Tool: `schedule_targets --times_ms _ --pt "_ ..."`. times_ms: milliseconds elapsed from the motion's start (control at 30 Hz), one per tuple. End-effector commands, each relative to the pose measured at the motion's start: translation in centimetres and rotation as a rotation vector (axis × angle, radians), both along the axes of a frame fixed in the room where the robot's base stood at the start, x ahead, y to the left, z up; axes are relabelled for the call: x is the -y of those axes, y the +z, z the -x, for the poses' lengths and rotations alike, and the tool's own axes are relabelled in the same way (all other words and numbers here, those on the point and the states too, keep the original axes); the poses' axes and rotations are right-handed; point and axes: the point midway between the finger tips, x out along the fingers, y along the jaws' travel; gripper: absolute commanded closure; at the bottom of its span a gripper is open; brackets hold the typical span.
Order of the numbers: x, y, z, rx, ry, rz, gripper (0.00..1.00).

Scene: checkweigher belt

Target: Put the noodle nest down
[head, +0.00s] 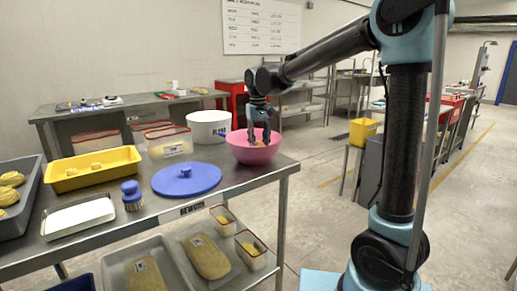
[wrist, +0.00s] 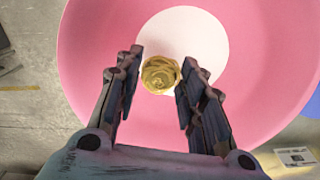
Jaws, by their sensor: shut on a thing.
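My gripper (head: 258,140) reaches down into a pink bowl (head: 250,156) at the right end of the steel table in the head view. In the wrist view, the gripper (wrist: 158,85) has its two dark fingers on either side of a yellow, coiled noodle nest (wrist: 160,74), and it is shut on it. The nest shows against the white round middle of the pink bowl (wrist: 95,60). I cannot tell whether it touches the bowl's bottom. In the head view the nest is mostly hidden by the fingers and the bowl's rim.
A blue round lid (head: 187,178), a white pot (head: 208,127) and a clear box (head: 169,143) stand near the bowl. A yellow tray (head: 93,179) with small pieces, a steel tray (head: 78,216) and a blue knobbed weight (head: 132,200) are further left. A grey tray (head: 38,182) holds more nests.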

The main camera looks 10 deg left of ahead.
Motion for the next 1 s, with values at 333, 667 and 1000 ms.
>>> schedule_targets --times_ms 333,667,1000 --pt "0.0 -2.3 0.0 0.0 -0.001 0.0 0.78" --pt "0.0 -2.8 -0.1 0.0 -0.001 0.0 0.78" --pt "0.1 -3.4 -0.1 0.0 -0.001 0.0 0.55"
